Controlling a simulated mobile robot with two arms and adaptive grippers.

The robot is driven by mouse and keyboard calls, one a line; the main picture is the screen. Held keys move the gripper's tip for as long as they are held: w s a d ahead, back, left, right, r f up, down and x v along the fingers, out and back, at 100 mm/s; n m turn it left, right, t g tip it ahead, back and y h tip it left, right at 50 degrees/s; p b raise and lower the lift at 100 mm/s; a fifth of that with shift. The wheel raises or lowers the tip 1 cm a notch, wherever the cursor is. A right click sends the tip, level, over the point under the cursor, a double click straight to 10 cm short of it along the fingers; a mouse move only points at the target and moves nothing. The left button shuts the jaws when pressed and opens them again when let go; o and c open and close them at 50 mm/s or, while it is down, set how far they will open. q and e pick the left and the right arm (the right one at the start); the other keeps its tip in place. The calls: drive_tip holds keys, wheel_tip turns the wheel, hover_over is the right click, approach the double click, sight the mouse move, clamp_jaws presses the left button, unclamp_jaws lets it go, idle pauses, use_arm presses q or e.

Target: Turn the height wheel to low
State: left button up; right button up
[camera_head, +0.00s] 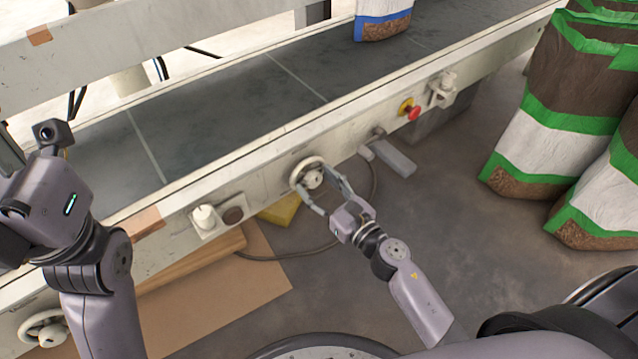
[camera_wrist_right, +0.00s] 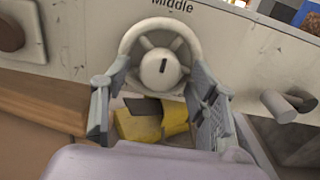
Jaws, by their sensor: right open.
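The height wheel (camera_head: 309,174) is a small cream handwheel on the side of the conveyor frame. In the right wrist view the wheel (camera_wrist_right: 160,66) shows spokes, a hub with a dark mark pointing upright, and the label "Middle" (camera_wrist_right: 172,4) above it. My right gripper (camera_head: 322,189) is open in front of the wheel, with one finger on each side of its lower half. Whether the fingers touch the rim I cannot tell. My left arm (camera_head: 65,200) is raised at the left; its fingers do not show clearly.
The conveyor belt (camera_head: 230,105) runs behind the frame, with a bag (camera_head: 383,20) on it. A red stop button (camera_head: 413,113) and a grey pedal-like part (camera_head: 393,157) are to the right. Large bags (camera_head: 560,110) stand at right. A yellow object (camera_head: 281,211) lies below the wheel.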

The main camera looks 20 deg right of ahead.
drive_tip(key=c, duration=1.2)
drive_tip(key=shift+o, duration=0.2)
